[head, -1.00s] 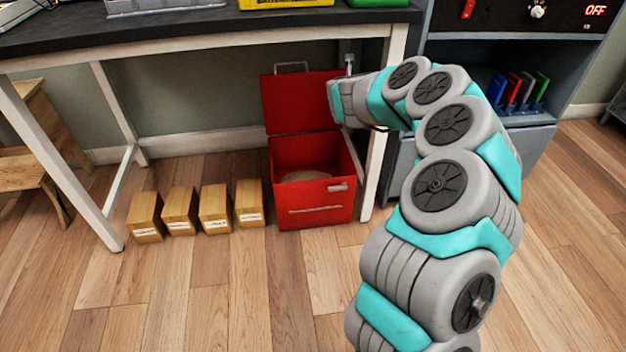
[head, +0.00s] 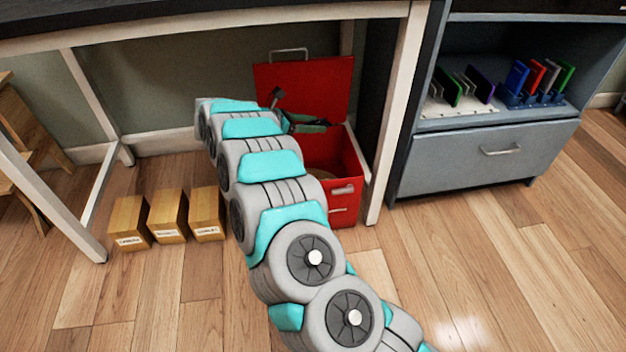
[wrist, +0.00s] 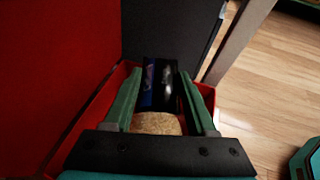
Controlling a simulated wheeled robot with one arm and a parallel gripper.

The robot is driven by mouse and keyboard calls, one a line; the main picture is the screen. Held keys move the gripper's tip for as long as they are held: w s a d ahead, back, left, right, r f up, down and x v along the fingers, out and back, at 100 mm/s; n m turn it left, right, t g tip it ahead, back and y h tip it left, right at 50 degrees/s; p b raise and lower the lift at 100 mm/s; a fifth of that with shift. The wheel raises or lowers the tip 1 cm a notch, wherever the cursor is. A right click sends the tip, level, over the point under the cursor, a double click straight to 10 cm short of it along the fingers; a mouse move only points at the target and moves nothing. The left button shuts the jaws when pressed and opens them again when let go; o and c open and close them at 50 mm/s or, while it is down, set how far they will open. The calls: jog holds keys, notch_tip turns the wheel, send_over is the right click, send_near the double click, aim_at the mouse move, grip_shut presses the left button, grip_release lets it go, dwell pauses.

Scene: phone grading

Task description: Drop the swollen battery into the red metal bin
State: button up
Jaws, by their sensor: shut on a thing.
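The red metal bin (head: 346,178) stands on the floor under the table with its lid (head: 312,82) raised at the back. Its red wall and lid (wrist: 50,70) also show in the wrist view. My gripper (head: 308,123) is over the bin's opening, in front of the raised lid. In the wrist view, my gripper (wrist: 160,84) is shut on a dark, shiny battery (wrist: 160,80) with a blue-purple part, held between green fingers. A tan, grainy surface shows below it inside the bin. My arm hides the bin's left part in the head view.
Several small wooden boxes (head: 168,216) with labels stand on the floor left of the bin. A white table leg (head: 393,130) is close on the bin's right. A grey cabinet (head: 480,160) stands further right. The front floor is open.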

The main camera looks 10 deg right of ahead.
jog(key=shift+f+p, duration=1.7)
jog(key=shift+f, duration=1.2)
jog(key=o, duration=1.4)
jog(key=shift+o, duration=0.2)
jog(key=v, duration=0.7)
jog(key=shift+a+r, duration=0.2)
jog(key=shift+a, duration=0.1)
jog(key=shift+s, duration=0.15)
